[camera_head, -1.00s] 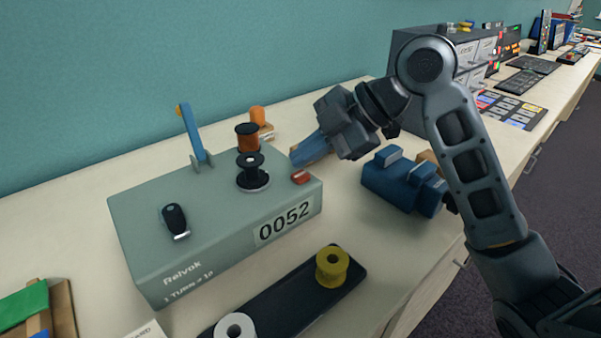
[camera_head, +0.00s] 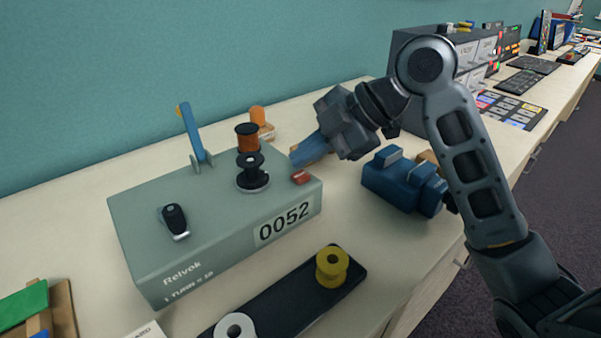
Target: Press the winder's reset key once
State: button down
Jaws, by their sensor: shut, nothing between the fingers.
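The winder (camera_head: 195,225) is a grey-green box on the bench, with "Relvok" on its front and a counter plate (camera_head: 285,222) reading 0052. A small red key (camera_head: 300,177) sits on its top near the right end. A black crank knob (camera_head: 174,220) is on the left of the top, and a blue lever (camera_head: 190,133) rises at the back. My gripper (camera_head: 296,158) is shut and empty, its blue fingertips just behind and above the red key. I cannot tell whether they touch it.
A black tray (camera_head: 262,308) in front holds a yellow spool (camera_head: 332,266) and a white spool (camera_head: 235,328). A blue device (camera_head: 404,182) stands right of the winder. An orange spool (camera_head: 258,116) is behind. Grey drawers (camera_head: 470,58) stand farther back.

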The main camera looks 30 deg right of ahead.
aim_at(306, 175)
jog(key=shift+f, duration=0.15)
jog(key=shift+f+b, duration=0.3)
jog(key=shift+b, duration=0.15)
jog(key=shift+f+b, duration=0.45)
dwell(0.7)
jog(key=shift+r, duration=0.1)
jog(key=shift+r+p, duration=0.6)
jog(key=shift+r, duration=0.2)
jog(key=shift+r, duration=0.1)
jog(key=shift+r+p, duration=1.75)
jog(key=shift+r, duration=0.65)
